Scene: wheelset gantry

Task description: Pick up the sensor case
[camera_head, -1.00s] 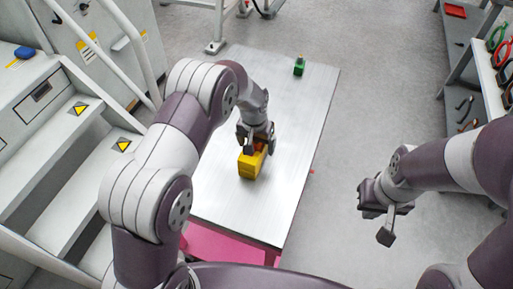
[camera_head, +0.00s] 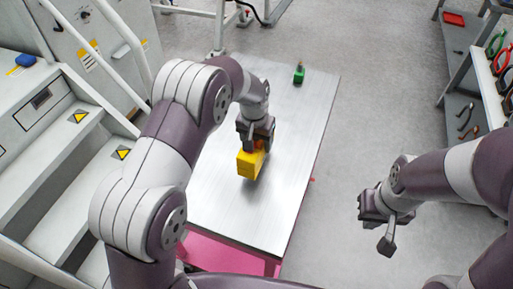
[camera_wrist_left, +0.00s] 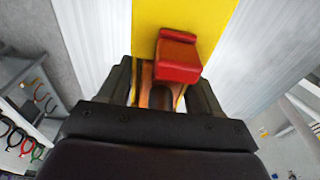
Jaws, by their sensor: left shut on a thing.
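The sensor case is a yellow box (camera_head: 250,164) with a red part on it, over the middle of the metal-topped table (camera_head: 222,205). My left gripper (camera_head: 257,142) is shut on the top of the case. A shadow below the case shows it a little above the table top. In the left wrist view, the yellow case (camera_wrist_left: 185,15) and its red part (camera_wrist_left: 178,58) sit between the fingers. My right gripper (camera_head: 386,225) hangs empty over the floor, right of the table; whether its fingers are apart is unclear.
A small green object (camera_head: 299,75) stands at the table's far end. Grey steps with a white handrail are at the left. A shelf with tools (camera_head: 501,60) stands at the right. The table top around the case is clear.

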